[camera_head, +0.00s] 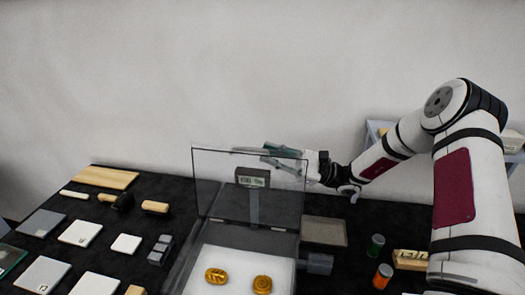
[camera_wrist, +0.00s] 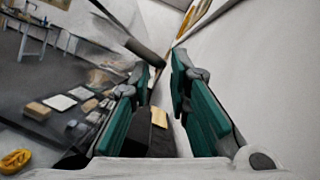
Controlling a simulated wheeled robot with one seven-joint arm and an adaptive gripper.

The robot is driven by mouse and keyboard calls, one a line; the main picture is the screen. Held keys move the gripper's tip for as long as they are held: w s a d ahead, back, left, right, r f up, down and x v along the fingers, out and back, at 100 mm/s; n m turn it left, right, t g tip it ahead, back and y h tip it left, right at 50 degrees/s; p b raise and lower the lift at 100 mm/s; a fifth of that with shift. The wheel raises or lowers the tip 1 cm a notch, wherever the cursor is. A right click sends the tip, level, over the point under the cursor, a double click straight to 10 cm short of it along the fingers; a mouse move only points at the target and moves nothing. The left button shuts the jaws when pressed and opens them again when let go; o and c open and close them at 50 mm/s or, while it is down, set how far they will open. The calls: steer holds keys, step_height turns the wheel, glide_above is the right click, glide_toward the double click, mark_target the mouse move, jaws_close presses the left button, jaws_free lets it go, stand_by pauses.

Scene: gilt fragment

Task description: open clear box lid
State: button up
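The clear box (camera_head: 240,237) stands on the black table with its clear lid (camera_head: 222,180) raised roughly upright at the back. Two gold pieces (camera_head: 216,275) (camera_head: 262,284) lie on the white floor inside. My gripper (camera_head: 268,153) is at the upper right part of the lid, its fingers overlapping the top edge in the head view. I cannot tell whether they touch the lid. In the wrist view my gripper (camera_wrist: 161,62) has its teal-padded fingers apart with nothing clearly held between them. One gold piece (camera_wrist: 14,160) shows at the lower left there.
A small display (camera_head: 252,181) shows behind the lid. White tiles (camera_head: 80,233), a wooden board (camera_head: 105,177) and handled tools (camera_head: 122,200) lie left.

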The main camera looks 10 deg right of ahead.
steer(key=shift+x, duration=1.35)
steer(key=shift+c, duration=0.2)
jaws_close()
steer(key=shift+s, duration=0.1)
